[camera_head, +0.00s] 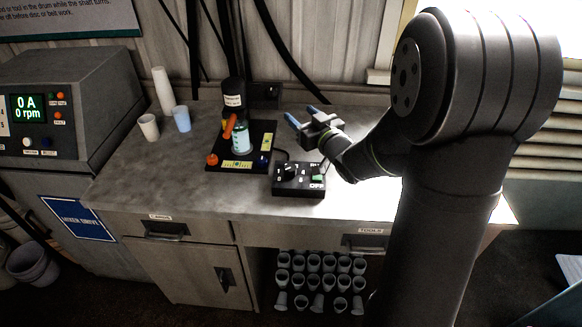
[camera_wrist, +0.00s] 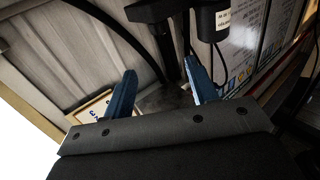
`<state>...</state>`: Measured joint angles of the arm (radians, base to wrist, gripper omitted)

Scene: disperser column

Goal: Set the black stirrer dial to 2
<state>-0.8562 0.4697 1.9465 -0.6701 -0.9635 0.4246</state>
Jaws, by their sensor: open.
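The black stirrer dial (camera_head: 290,170) sits on top of a small black control box (camera_head: 298,190) on the bench. White numerals ring the dial, but they and its setting are too small to read surely. A green switch (camera_head: 317,178) is at the box's right, above an OFF label. My gripper (camera_head: 303,115) is open and empty, above and behind the box, apart from the dial. Its two blue fingers also show in the wrist view (camera_wrist: 160,66), spread apart with nothing between them. The dial is not seen in the wrist view.
Behind the box to the left is a stirrer stand (camera_head: 233,95) with an orange part and a bottle (camera_head: 241,140) on a black base. Cups (camera_head: 149,127) stand further left. A cable runs behind the box. Bare bench (camera_head: 205,185) lies left of the box.

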